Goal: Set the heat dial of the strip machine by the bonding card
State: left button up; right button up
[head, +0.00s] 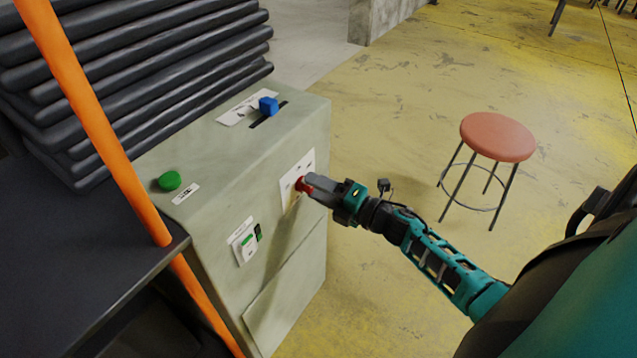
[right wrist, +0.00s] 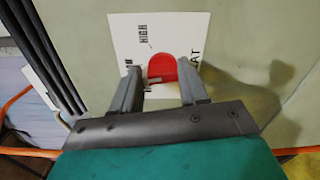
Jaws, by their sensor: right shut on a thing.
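The strip machine (head: 290,130) is a pale grey-green cabinet left of centre in the head view. Its red heat dial (head: 300,185) sits on a white label plate (head: 298,168) on the front face. My right gripper (head: 308,184) reaches the dial from the right and is shut on it. In the right wrist view the red dial (right wrist: 188,68) shows between the two fingers (right wrist: 160,85). The word HIGH is readable on the plate (right wrist: 125,30); other lettering is partly hidden. I cannot identify the bonding card for certain. My left gripper is not in view.
The machine's top has a blue slider knob (head: 268,105) and a green button (head: 169,180). A small green switch (head: 246,243) is on the front. An orange pole (head: 90,100) crosses at the left, near stacked black tubes (head: 140,60). A red stool (head: 497,137) stands right on open floor.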

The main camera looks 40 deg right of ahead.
jog(key=shift+m+p, duration=0.3)
jog(key=shift+m, duration=0.5)
jog(key=o, duration=1.1)
jog(key=shift+c, duration=0.2)
jog(key=v, duration=1.3)
jog(key=shift+p, duration=0.45)
